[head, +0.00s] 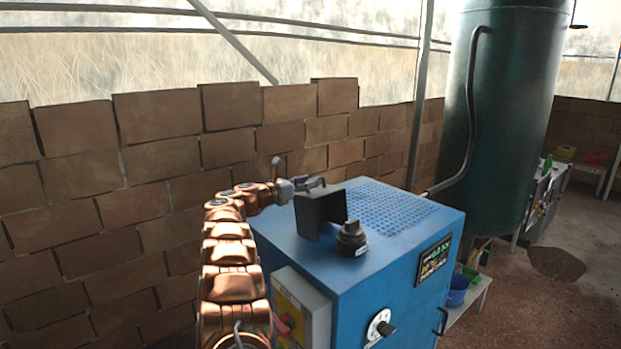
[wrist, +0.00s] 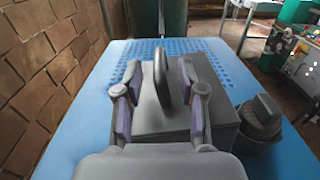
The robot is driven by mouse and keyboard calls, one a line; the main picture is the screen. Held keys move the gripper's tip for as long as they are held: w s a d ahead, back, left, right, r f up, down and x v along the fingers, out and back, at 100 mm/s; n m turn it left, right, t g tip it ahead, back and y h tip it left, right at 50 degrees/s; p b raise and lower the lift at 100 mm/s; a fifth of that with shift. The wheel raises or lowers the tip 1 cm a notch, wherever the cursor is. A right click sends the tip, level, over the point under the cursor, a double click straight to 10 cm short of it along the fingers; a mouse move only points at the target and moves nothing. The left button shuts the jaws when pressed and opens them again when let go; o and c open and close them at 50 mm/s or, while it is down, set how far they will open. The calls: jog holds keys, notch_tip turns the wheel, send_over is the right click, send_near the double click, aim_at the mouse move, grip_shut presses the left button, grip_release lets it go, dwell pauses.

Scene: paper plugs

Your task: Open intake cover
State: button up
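The intake cover (head: 318,212) is a dark grey, box-like piece on top of the blue machine (head: 400,250). In the wrist view its grey top (wrist: 160,122) carries an upright loop handle (wrist: 161,75). My gripper (head: 308,184) is at the cover's upper edge in the head view. In the wrist view my gripper (wrist: 160,82) has one finger on each side of the handle, with a gap showing on both sides. It is open and holds nothing. The head view does not show the handle clearly.
A black knob (head: 351,238) stands on the machine top beside the cover; it also shows in the wrist view (wrist: 262,118). A perforated panel (head: 385,207) lies behind. A brick wall (head: 110,200) runs along the left, and a green tank (head: 505,110) stands behind.

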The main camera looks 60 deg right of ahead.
jog(key=shift+x, duration=0.85)
grip_shut()
